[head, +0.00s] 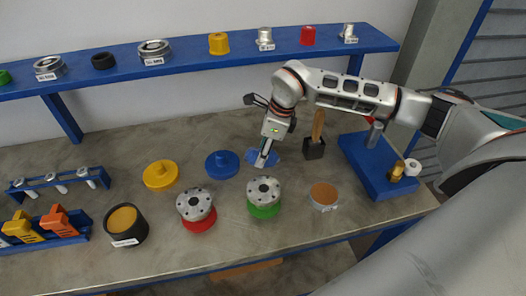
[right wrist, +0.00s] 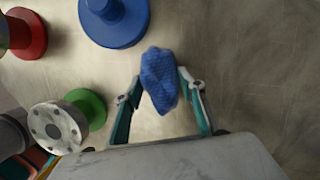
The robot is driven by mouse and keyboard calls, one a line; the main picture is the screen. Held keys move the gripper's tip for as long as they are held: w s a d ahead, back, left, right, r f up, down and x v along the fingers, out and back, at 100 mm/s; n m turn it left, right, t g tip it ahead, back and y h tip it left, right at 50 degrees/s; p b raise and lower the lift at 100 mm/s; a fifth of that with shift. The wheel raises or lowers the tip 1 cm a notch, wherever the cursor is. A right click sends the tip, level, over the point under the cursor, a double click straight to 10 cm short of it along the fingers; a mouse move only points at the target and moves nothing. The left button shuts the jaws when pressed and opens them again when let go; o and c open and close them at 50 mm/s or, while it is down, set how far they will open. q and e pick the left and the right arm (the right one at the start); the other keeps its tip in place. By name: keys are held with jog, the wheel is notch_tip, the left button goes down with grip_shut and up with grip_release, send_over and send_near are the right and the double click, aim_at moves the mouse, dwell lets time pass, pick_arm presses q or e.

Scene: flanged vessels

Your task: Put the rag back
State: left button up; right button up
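The blue rag (head: 251,157) is at the middle of the bench, under my right gripper (head: 264,160). In the right wrist view the rag (right wrist: 159,80) is a bunched, textured blue cloth between the two fingers (right wrist: 160,74). Both fingertips lean inward and appear to touch its sides, so the gripper looks shut on it. I cannot tell whether the rag is lifted or still rests on the bench. My left gripper is not in view.
A blue flanged cover (head: 222,164) and a yellow one (head: 160,175) lie left of the rag. Grey-topped red (head: 196,206) and green (head: 264,197) vessels stand in front. A blue shelf (head: 200,65) runs behind.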

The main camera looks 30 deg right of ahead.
aim_at(274, 154)
jog(key=shift+o, duration=0.9)
jog(key=shift+r, duration=0.1)
jog(key=shift+d+r, duration=0.1)
jog(key=shift+r, duration=0.25)
jog(key=v, duration=1.1)
jog(key=shift+r+b, duration=0.2)
jog(key=shift+b, duration=0.25)
jog(key=shift+s, duration=0.2)
